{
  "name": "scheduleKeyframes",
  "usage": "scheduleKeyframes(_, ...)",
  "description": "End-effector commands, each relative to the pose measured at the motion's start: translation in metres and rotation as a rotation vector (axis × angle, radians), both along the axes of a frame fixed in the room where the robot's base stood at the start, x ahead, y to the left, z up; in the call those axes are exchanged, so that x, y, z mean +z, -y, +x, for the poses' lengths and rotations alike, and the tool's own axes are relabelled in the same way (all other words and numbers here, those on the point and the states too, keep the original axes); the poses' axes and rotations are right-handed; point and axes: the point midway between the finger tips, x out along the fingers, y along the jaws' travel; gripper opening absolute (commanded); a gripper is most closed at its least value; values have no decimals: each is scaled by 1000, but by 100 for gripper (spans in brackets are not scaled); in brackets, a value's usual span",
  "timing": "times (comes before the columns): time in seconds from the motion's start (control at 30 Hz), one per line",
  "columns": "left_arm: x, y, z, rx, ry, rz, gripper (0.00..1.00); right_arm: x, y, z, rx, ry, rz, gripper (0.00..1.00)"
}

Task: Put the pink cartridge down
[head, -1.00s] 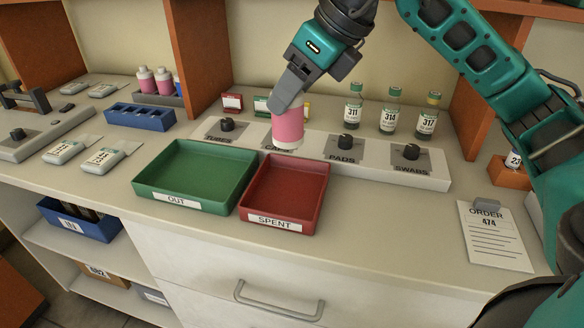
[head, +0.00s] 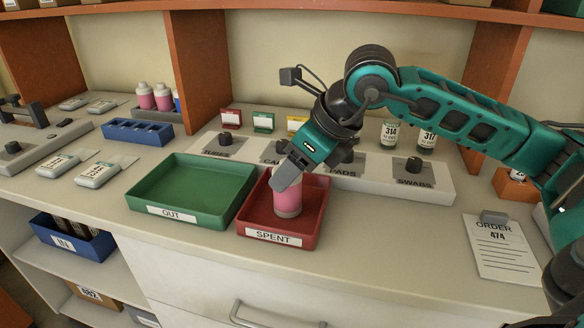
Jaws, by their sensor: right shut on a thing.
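The pink cartridge (head: 287,200) stands upright within the red SPENT tray (head: 271,237), its pale lower end at or very near the tray floor. My right gripper (head: 284,181) is shut on its top from above. The gripper hides the cartridge's upper end. I cannot tell for certain whether the cartridge touches the floor. My left gripper is not in view.
The empty green OUT tray (head: 190,189) stands directly left of the red tray. Behind is a pale panel with knobs (head: 413,165) and labelled bottles (head: 389,132). A blue rack (head: 138,131) stands at the left. An order sheet (head: 503,249) lies at the right.

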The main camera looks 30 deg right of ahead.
Motion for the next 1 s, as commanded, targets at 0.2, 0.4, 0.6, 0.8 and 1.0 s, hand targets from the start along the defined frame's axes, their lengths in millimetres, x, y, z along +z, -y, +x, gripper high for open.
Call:
scheduleKeyframes(0.2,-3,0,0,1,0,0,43,-2,0,0,1,0,1,57)
scheduleKeyframes(0.4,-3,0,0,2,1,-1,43,-2,0,0,0,-2,1,76)
scheduleKeyframes(0.6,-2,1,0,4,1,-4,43,-2,0,0,0,-2,1,77)
scheduleKeyframes(0.8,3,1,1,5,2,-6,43,8,3,-3,-2,1,-1,77)
scheduleKeyframes(1.0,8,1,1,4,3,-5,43,43,14,-22,-4,3,-3,77)
